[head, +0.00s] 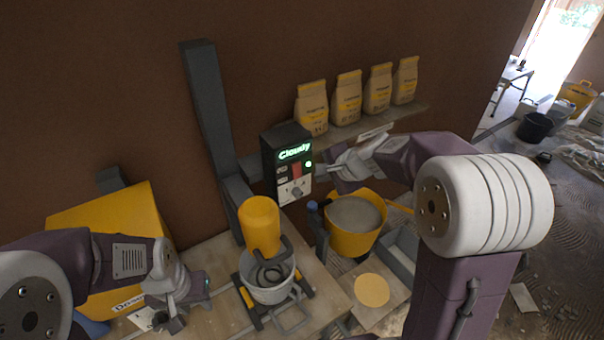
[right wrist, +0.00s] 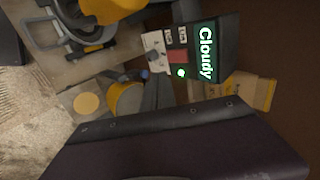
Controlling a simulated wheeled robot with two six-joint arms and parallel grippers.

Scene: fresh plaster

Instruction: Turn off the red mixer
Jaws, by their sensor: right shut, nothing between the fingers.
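A dark control box (head: 287,150) on the wall has a lit green "Cloudy" display, a red square (head: 296,170), a small green light and a knob (head: 297,192) on a pale panel. The box also shows, turned sideways, in the right wrist view (right wrist: 205,50). The mixer (head: 259,225) below it looks yellow, not red, and stands over a grey bucket (head: 267,288). My right gripper (head: 336,168) is shut and empty just right of the box; contact cannot be told. My left gripper (head: 172,318) is low at the left, beside the bucket; its finger opening is unclear.
Several paper bags (head: 346,97) stand on a wall shelf (head: 400,118). A yellow bucket (head: 350,240) of grey material stands right of the mixer. A dark upright post (head: 208,110) rises left of the box. A yellow box (head: 110,235) stands behind my left arm.

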